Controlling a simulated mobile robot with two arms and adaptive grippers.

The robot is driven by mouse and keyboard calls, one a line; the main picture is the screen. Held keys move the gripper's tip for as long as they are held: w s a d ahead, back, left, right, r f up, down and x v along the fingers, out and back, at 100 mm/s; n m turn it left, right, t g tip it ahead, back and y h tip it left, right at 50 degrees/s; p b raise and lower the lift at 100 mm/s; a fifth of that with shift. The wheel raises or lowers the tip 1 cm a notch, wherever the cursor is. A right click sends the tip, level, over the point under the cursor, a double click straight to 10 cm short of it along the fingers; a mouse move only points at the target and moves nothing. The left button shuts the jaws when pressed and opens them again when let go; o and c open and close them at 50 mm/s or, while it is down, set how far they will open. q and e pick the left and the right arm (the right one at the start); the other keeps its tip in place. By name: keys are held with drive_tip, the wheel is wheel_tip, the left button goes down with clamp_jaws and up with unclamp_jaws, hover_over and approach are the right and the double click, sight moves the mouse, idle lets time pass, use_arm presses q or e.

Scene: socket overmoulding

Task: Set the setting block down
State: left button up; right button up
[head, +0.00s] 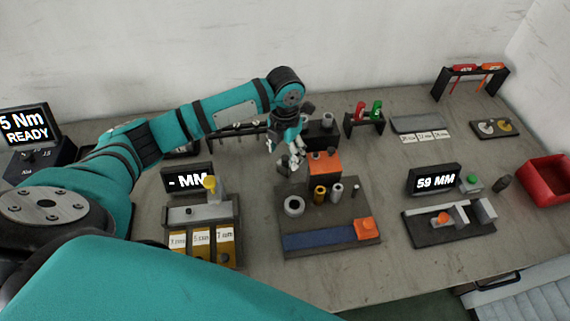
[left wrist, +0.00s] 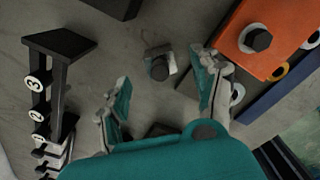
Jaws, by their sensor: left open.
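My left gripper (head: 291,158) is open over the bench, just left of the orange-topped fixture block (head: 324,164). In the left wrist view its two fingers (left wrist: 160,100) are spread apart with nothing between the pads. A small grey block with a dark round knob (left wrist: 158,66), which looks like the setting block, is on the bench beyond the fingertips and apart from them. My right gripper is not in view.
A black rack with numbered pegs (left wrist: 40,105) stands left of the small block in the wrist view. The fixture plate (head: 350,218) holds rings and posts. Gauges reading "- MM" (head: 187,179) and "59 MM" (head: 434,180) flank it. A red bin (head: 547,182) is far right.

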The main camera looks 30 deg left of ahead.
sight(285, 157)
use_arm(q)
wheel_tip(285, 157, down, 5)
drive_tip(key=shift+f, duration=0.15)
clamp_jaws()
idle(0.4)
